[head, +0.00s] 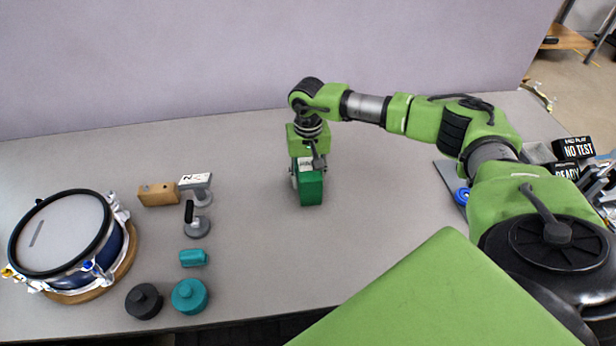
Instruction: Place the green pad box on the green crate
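A green box (311,190), which looks like the green pad box, is near the middle of the grey table. Its green side faces me, and a pale, dark-marked part shows at its top. My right gripper (308,169) points down over the box with its fingers around the upper part, and appears shut on it. The gripper hides part of the box. I cannot tell whether the box rests on the table or hangs just above it. My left gripper is not in view. I see no green crate that I can make out.
A drum (66,240) stands on the left. Near it are a wooden block (158,194), grey handled pieces (197,225), teal pieces (189,296) and a black knob (144,301). Dark signs (573,149) and clutter lie at the right. The table around the box is clear.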

